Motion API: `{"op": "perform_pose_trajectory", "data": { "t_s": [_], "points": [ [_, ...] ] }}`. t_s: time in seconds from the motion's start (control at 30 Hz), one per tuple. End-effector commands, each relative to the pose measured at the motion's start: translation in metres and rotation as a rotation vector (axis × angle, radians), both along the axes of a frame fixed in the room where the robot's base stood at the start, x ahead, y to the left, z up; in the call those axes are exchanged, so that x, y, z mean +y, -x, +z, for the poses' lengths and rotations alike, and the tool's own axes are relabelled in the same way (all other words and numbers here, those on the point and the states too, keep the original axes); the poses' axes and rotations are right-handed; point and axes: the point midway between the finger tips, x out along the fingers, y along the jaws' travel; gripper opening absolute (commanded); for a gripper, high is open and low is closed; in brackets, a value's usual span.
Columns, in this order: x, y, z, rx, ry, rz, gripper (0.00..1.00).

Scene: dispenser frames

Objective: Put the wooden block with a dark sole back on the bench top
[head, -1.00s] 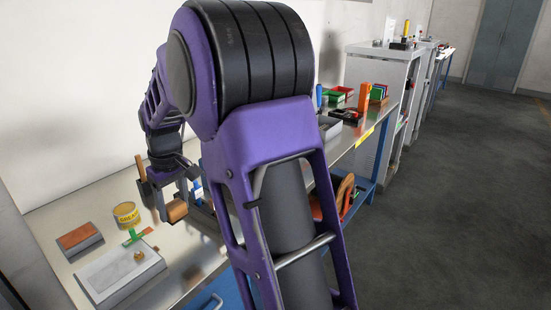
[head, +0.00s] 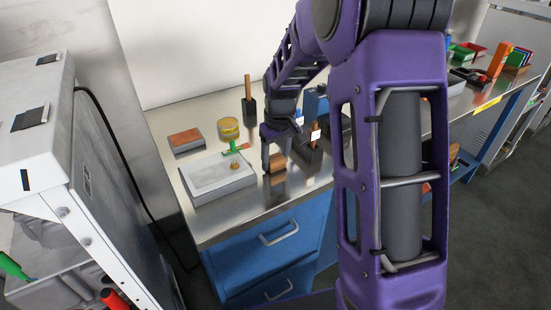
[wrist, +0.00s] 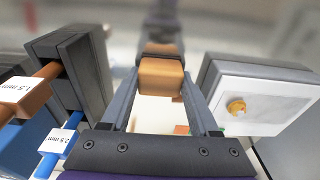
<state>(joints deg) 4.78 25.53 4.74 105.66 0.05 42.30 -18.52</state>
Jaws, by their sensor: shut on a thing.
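The wooden block (head: 277,163) is an orange-brown piece between the two fingers of my gripper (head: 275,150), low over the metal bench top (head: 235,224). In the wrist view the block (wrist: 161,78) sits at the fingertips (wrist: 161,70), with a dark band along its far edge. My gripper is shut on it. I cannot tell whether the block touches the bench top. Its underside is hidden.
A grey box with a pale top and brass knob (head: 217,180) stands close left. A yellow tin (head: 229,128), a green piece (head: 237,147) and a red-brown topped block (head: 186,138) lie behind it. Dark holders with labelled tools (head: 308,152) stand close right. The front strip is clear.

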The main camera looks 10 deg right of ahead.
Motion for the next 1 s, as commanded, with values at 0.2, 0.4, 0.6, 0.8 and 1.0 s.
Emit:
{"op": "perform_pose_trajectory", "data": {
  "t_s": [0.2,0.4,0.6,0.8,1.0],
  "points": [
    [0.000,0.000,-0.001,0.000,0.000,0.000,0.09],
    [0.000,0.000,-0.003,0.000,0.000,0.000,0.85],
    [0.000,0.000,-0.002,0.000,0.000,0.000,0.91],
    [0.000,0.000,0.004,-0.001,0.000,0.000,0.91],
    [-0.001,0.003,0.036,-0.005,0.000,-0.001,0.91]
  ]
}}
